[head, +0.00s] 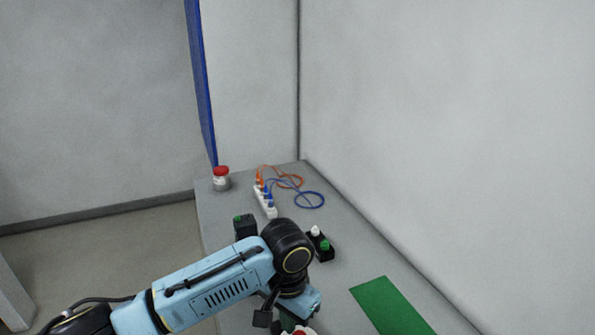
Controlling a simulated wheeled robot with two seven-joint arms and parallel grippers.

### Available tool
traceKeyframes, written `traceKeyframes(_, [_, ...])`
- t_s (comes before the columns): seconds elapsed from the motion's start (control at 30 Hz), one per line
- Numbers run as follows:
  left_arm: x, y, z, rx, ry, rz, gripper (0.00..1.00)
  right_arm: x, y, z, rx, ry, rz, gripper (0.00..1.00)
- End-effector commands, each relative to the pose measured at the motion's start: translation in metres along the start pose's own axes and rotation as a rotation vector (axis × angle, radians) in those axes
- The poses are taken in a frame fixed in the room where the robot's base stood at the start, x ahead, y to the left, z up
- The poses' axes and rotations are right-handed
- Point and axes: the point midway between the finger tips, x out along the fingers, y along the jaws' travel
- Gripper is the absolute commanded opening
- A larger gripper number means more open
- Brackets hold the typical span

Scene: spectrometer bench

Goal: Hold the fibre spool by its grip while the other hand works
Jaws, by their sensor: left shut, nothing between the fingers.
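My left arm reaches in from the lower left over the bench. My left gripper (286,320) points down near the bottom edge of the head view and is shut with nothing in it. Its fingertips are mostly hidden or cut off by the frame edge. A small part of a red and white thing (303,331) shows just below it. I cannot tell whether that is the fibre spool or whether the gripper touches it. No spool or grip is clearly visible. My right gripper is not in view.
On the grey bench stand a red-capped jar (221,180), a white connector strip (264,201) with looped orange (290,179) and blue (310,200) cables, a black box (244,227) and a black holder with white and green caps (321,248). A green mat (390,307) lies right. A wall bounds the bench.

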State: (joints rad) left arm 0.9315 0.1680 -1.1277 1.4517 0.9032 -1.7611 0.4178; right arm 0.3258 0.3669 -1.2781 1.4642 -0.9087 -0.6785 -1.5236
Motion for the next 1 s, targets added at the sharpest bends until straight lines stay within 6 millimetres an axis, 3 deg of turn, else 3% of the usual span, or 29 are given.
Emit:
traceKeyframes(0.27, [-0.003, 0.015, 0.0, -0.003, -0.003, -0.002, 0.0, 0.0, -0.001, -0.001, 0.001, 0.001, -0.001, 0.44])
traceKeyframes(0.7, [0.048, 0.016, 0.001, -0.005, -0.005, 0.001, 0.0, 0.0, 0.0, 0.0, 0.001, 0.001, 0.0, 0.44])
traceKeyframes(1.0, [0.064, 0.015, 0.001, -0.003, -0.003, 0.0, 0.0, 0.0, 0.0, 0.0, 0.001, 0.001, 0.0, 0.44])
